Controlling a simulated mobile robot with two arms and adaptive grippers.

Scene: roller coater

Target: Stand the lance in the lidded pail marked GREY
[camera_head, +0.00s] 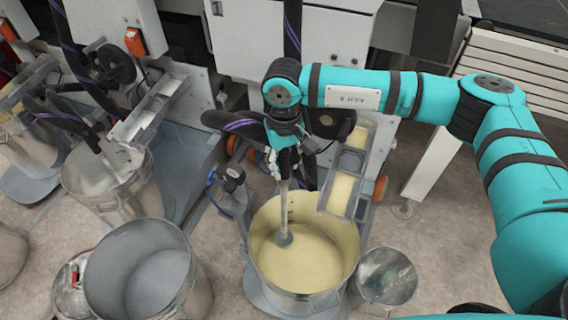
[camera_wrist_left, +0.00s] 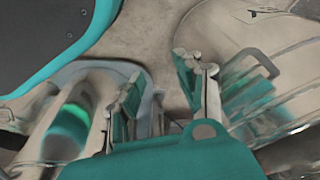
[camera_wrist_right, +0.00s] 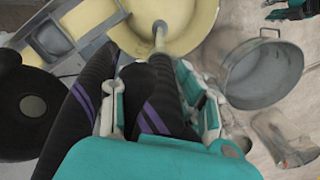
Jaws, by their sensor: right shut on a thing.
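My right gripper (camera_head: 281,170) is shut on the upper part of the lance (camera_head: 285,208), a pale rod with a dark foot. The lance stands nearly upright, with its foot in the cream paint of an open metal pail (camera_head: 257,268). In the right wrist view, the lance (camera_wrist_right: 160,36) runs into the cream pail beyond the fingers (camera_wrist_right: 155,105). A black hose with purple stripes (camera_wrist_right: 152,88) passes between them. My left gripper (camera_wrist_left: 160,95) is open and empty above metal vessels, and out of the head view. I cannot read a GREY mark on any pail.
A trough (camera_head: 345,180) overhangs the cream pail's rim. Another pail with a rod (camera_head: 105,190) stands at the left. Machine housings line the back.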

